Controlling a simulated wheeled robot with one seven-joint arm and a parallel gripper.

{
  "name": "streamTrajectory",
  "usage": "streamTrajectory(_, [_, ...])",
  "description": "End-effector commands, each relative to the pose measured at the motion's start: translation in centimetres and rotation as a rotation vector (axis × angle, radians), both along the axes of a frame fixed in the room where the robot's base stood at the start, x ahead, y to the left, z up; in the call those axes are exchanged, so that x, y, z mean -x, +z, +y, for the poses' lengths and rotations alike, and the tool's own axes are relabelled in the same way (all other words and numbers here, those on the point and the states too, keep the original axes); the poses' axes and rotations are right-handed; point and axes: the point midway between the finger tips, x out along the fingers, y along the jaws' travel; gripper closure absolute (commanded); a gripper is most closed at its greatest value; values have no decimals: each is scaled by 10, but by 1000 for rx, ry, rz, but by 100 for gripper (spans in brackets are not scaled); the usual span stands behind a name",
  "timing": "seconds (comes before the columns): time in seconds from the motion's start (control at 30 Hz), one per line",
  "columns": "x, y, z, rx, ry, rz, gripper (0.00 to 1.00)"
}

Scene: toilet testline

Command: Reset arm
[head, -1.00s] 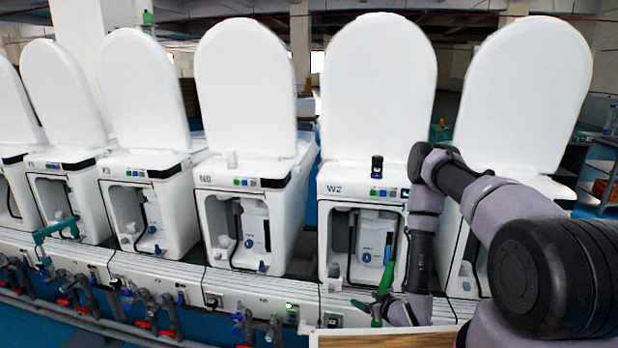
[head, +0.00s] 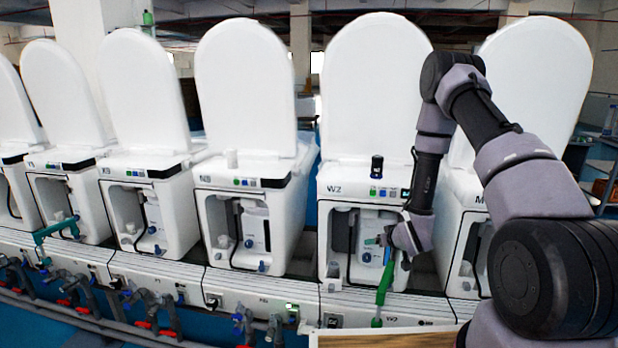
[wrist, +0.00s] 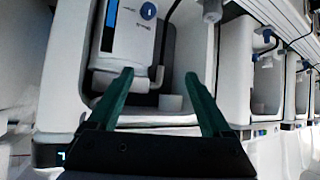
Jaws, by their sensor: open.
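My gripper (head: 376,272) is open in front of the white toilet unit marked W2 (head: 335,200). My arm reaches in from the right and bends down to the gripper. Whether a finger touches the unit cannot be told.
Several white toilet units with raised lids stand in a row. A small dark bottle (head: 377,165) stands on top of W2. Pipes and valves with red and blue handles (head: 150,312) run below the row at left. A wooden-edged panel (head: 385,339) is at the front.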

Motion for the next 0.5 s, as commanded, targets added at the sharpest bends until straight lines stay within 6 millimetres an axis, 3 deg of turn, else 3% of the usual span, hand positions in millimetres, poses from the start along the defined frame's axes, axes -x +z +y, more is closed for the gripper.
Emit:
streamTrajectory(0.03, [-10,29,-5,2,-20,-1,17])
streamTrajectory(0.23, [-19,119,-23,-2,-109,53,17])
streamTrajectory(0.37, [-12,177,-32,-16,-166,88,17])
streamTrajectory(0.5, [8,237,-39,-42,-220,126,17])
